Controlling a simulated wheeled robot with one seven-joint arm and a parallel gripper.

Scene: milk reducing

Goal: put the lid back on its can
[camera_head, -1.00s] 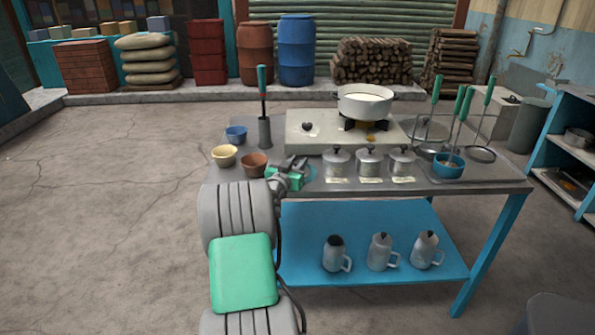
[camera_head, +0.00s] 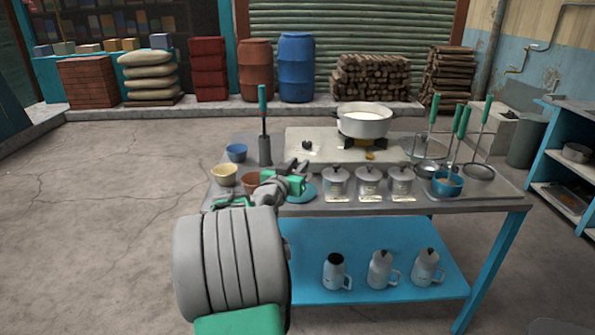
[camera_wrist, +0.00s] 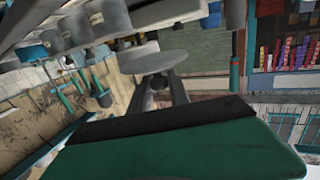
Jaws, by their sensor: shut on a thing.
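In the wrist view my gripper (camera_wrist: 158,88) is shut on the knob of a grey round lid (camera_wrist: 150,58), which is clear of the table. In the head view my gripper (camera_head: 297,170) is above the table's left-front part, left of the cans; the lid is hard to make out there. Three metal cans stand in a row with labels before them: a left can (camera_head: 336,184), a middle can (camera_head: 368,183) and a right can (camera_head: 401,184). Their tops are too small to tell which is uncovered. A teal disc (camera_head: 303,193) lies on the table below my gripper.
A brown bowl (camera_head: 250,181), partly hidden by my arm, a yellow bowl (camera_head: 224,176) and a blue bowl (camera_head: 236,152) stand left. Behind the cans is a stove (camera_head: 298,142) with a pot (camera_head: 364,122). Ladles and a teal bowl (camera_head: 447,184) are right.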

